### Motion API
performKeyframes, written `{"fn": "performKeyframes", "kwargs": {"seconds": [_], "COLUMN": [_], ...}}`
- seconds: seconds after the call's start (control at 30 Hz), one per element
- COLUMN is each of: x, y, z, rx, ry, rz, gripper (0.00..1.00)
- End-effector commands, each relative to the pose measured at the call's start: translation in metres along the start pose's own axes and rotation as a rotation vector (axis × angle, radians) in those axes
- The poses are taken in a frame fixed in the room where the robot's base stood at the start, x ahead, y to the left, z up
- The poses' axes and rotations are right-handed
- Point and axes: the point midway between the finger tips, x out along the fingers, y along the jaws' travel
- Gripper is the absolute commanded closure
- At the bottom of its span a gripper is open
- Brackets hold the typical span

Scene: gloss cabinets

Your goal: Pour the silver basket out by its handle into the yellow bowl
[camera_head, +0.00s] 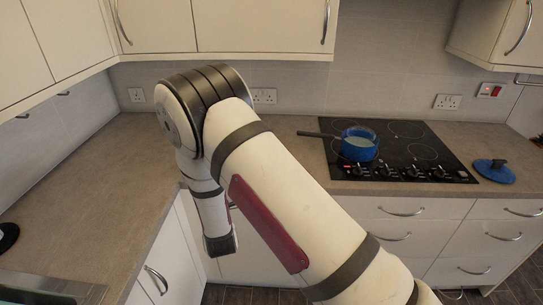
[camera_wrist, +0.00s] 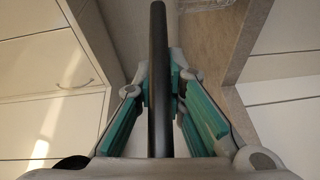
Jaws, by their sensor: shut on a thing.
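In the wrist view my gripper (camera_wrist: 165,85) is shut on a long dark handle (camera_wrist: 157,40), which runs from the top edge down between the teal-padded fingers. A pale grey, mesh-like patch (camera_wrist: 205,4) shows at the top edge beyond the handle and looks like part of the silver basket; most of it is out of frame. In the head view my arm hangs down in front of the counter edge, and the fingers and basket cannot be made out there. I see no yellow bowl in either view.
A blue pot (camera_head: 359,144) with pale contents and a dark handle stands on the black hob (camera_head: 405,160). A blue lid (camera_head: 494,171) lies right of the hob. The left counter (camera_head: 100,190) is mostly clear. Wall cabinets (camera_head: 262,25) hang above; drawers (camera_head: 400,222) are below.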

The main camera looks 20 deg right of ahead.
Motion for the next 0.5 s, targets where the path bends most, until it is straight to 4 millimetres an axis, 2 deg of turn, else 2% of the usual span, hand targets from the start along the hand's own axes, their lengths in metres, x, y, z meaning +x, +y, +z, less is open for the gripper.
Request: {"fn": "performKeyframes", "kwargs": {"seconds": [0.27,0.5], "x": [0.0,-0.003], "y": [0.002,0.02], "z": [-0.001,-0.003], "rx": [0.002,0.002], "ry": [0.001,0.003], "rz": [0.0,0.003], "gripper": [1.0,1.0]}}
